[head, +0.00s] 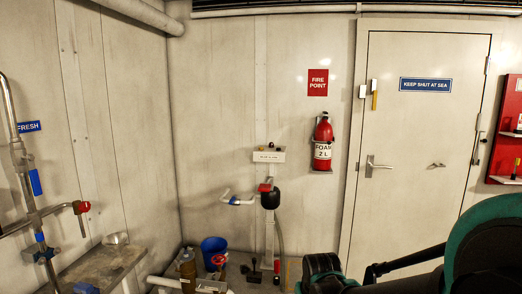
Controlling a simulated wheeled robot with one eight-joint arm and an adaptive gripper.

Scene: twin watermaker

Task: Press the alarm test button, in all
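A small pale box (268,155) with a line of dark lettering is fixed to the back wall, left of the fire extinguisher. Small dark and brownish knobs or buttons show along its top. The lettering is too small to read, so I cannot tell whether one of them is the alarm test button. Green and black parts of my arm fill the lower right, well apart from the box. No gripper fingers can be made out.
A red extinguisher (323,143) hangs beside a closed door (415,150). Below the box are a pump-like fitting (270,198) with a white handle, a blue bucket (214,250) and several floor items. Pipes and a bench (100,268) stand left. The wall around the box is mostly clear.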

